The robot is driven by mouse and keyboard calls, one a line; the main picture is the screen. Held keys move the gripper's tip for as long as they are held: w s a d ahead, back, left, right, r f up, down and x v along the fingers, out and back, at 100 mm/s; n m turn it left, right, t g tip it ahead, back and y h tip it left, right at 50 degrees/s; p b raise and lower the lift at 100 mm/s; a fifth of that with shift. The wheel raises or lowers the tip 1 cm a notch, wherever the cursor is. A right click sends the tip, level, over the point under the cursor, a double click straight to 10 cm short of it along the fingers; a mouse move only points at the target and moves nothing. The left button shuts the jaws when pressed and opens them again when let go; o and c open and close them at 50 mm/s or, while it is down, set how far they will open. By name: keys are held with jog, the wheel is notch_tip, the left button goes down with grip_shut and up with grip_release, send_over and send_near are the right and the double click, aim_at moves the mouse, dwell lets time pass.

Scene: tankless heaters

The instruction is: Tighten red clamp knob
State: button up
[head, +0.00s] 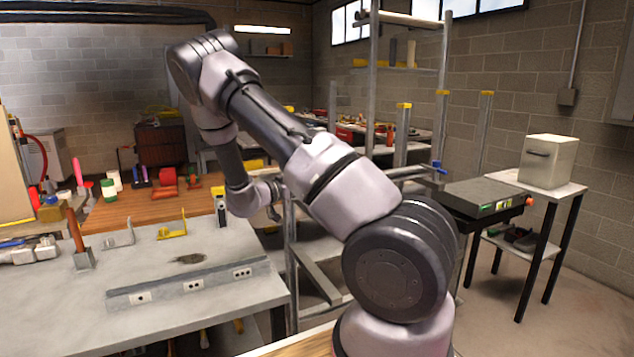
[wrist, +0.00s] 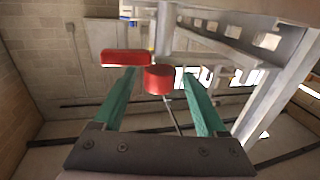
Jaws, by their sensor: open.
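The red clamp knob (wrist: 158,79) is a short red cylinder in the wrist view. It shows between the two teal fingers of my gripper (wrist: 157,76), near their tips. The fingers are open, with gaps on both sides of the knob; how far it lies beyond the tips is hard to tell. A red block (wrist: 126,58), which looks like part of the clamp, is just left of and above the knob. A grey metal bar (wrist: 165,30) rises behind the knob. In the head view the red knob cannot be made out, and my gripper's fingers are mostly hidden by my arm.
A grey metal rack (head: 372,85) stands behind my arm. A workbench (head: 60,300) with outlets, brackets and tools fills the left. A small table with a white box (head: 548,161) stands at right. In the wrist view, a slotted metal beam (wrist: 240,32) is close at upper right.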

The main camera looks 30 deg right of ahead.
jog(key=v, duration=0.7)
